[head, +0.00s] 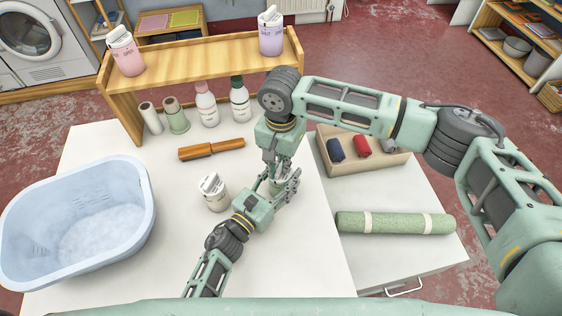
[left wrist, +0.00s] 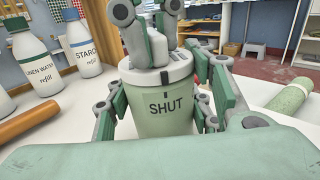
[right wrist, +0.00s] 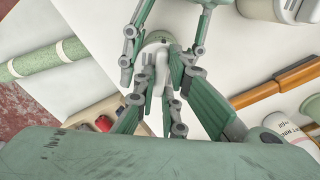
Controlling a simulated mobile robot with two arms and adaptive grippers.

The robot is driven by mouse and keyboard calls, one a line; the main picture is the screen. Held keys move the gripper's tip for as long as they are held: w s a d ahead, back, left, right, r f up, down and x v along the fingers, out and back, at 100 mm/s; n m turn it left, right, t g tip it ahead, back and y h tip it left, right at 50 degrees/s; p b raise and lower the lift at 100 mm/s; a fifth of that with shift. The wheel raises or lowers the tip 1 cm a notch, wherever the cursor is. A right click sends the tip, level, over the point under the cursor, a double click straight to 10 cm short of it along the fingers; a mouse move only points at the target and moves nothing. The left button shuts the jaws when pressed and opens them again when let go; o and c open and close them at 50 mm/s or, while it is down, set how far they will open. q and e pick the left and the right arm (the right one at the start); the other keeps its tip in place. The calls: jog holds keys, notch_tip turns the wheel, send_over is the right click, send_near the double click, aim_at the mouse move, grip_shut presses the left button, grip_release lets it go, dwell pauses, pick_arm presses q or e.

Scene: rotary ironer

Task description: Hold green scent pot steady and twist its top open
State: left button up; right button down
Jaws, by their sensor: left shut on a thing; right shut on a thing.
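The green scent pot (left wrist: 165,122) stands upright in the middle of the left wrist view, with the word SHUT on its front and a pale top (left wrist: 160,74). In the head view the pot is mostly hidden between my grippers. My left gripper (head: 284,187) is shut around the pot's body from the front, one finger on each side. My right gripper (left wrist: 160,48) comes down from above and is shut on the raised grip of the top. In the right wrist view its fingers flank the pale grip (right wrist: 158,78).
A similar white pot (head: 213,192) stands left of my left gripper. A blue tub (head: 140,215) is at the left. Bottles (head: 207,105), an orange-brown rod (head: 211,149) and a shelf (head: 200,59) lie behind. A tray (head: 385,166) and green roll (head: 395,223) are at right.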

aim_at(280, 166)
jog(key=shift+w+n, duration=0.1)
jog(key=shift+n, duration=0.6)
jog(key=n, duration=0.4)
jog(key=shift+n, duration=0.4)
jog(key=n, duration=0.5)
jog(key=shift+w+n, duration=0.1)
jog(key=shift+n, duration=0.3)
jog(key=shift+d, duration=0.1)
jog(key=c, duration=2.1)
grip_release()
jog(key=shift+a, duration=0.2)
jog(key=shift+r, duration=0.1)
notch_tip(280, 166, up, 12)
